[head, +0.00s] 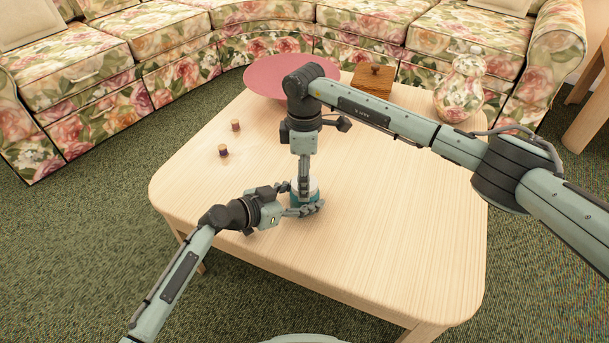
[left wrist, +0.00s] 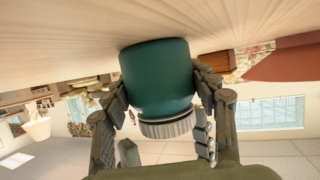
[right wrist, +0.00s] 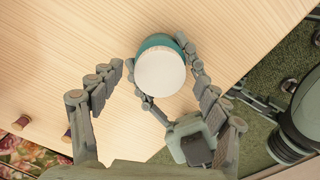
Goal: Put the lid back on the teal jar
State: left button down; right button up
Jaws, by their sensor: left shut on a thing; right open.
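The teal jar (head: 304,197) stands upright on the wooden table; in the left wrist view the jar (left wrist: 157,78) appears upside down. My left gripper (head: 303,209) is shut around the jar's body, with a finger on each side. The pale, ridged lid (left wrist: 168,128) is on the jar's mouth, with a dark band between lid and body. From above, the lid (right wrist: 160,72) is a plain white disc, with teal showing past its upper edge. My right gripper (right wrist: 154,66) is open above the jar, its fingers spread either side of the lid. In the head view it partly hides the lid.
A wide pink dish (head: 268,77), a wooden box (head: 372,82) and a floral lidded jar (head: 460,92) stand at the table's back. Two small cork-like pieces (head: 223,150) (head: 235,125) are at left. The table's front and right are clear. A floral sofa (head: 170,35) curves behind.

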notch_tip(320, 180, up, 12)
dwell(0.6)
pick_arm(q)
jog(key=shift+c, duration=2.1)
grip_release()
jog(key=v, duration=1.2)
jog(key=shift+s+a+f, duration=0.1)
pick_arm(e)
jog(key=shift+a, duration=0.1)
